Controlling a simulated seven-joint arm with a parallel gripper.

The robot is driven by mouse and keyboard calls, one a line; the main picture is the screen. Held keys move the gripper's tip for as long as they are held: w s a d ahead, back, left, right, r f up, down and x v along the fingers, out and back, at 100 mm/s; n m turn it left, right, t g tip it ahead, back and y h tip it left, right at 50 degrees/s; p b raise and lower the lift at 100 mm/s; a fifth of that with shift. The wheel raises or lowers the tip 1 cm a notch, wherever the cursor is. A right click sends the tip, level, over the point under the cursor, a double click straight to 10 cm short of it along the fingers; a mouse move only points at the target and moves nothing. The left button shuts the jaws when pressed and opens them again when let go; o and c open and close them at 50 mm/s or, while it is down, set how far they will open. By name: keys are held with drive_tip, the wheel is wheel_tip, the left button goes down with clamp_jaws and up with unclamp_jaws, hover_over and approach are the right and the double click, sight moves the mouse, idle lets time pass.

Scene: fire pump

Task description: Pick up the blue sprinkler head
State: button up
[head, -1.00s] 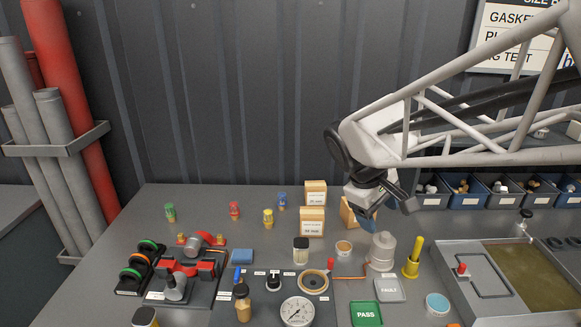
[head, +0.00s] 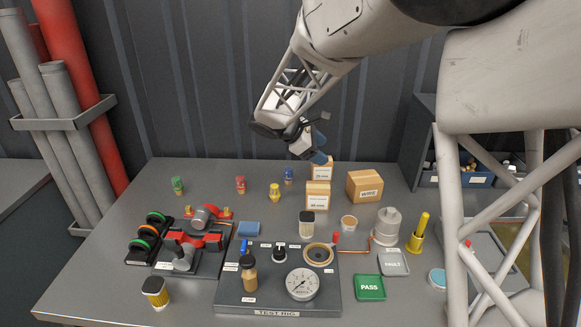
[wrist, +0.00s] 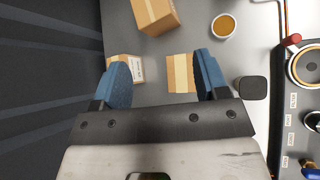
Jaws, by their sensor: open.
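The blue sprinkler head (head: 288,176) stands upright at the back of the bench in the head view, just left of the cardboard boxes. Yellow (head: 274,193), red (head: 240,184) and green (head: 178,185) sprinkler heads stand to its left. My gripper (head: 319,158) is above the back of the bench, over the boxes, to the right of and higher than the blue head. In the wrist view my gripper (wrist: 160,85) has its two blue-padded fingers wide apart with nothing between them. The blue head is not visible in the wrist view.
Cardboard boxes (head: 317,196) stand beside the blue head, and a larger one (head: 365,186) stands further right. The corrugated wall (head: 220,80) rises close behind. A test rig (head: 325,303) with a gauge fills the front middle. Bare bench lies around the sprinkler heads.

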sight(288, 171)
drive_tip(key=w+a+f+n+t+h, duration=0.1)
drive_tip(key=w+a+f+n, duration=0.2)
drive_tip(key=w+a, duration=0.3)
drive_tip(key=w+a+f+n+t+h, duration=0.1)
drive_tip(key=w+a+f+n+t, duration=0.1)
drive_tip(key=w+a+f, duration=0.3)
drive_tip(key=a+n, duration=0.1)
drive_tip(key=a, duration=0.1)
drive_tip(key=shift+w+a+f+t, duration=0.15)
drive_tip(key=shift+w+a+t, duration=0.15)
drive_tip(key=shift+w+a, duration=0.05)
drive_tip(key=shift+h, duration=0.3)
drive_tip(key=shift+f, duration=2.95)
drive_tip(key=shift+f, duration=0.55)
drive_tip(key=shift+x, duration=2.5)
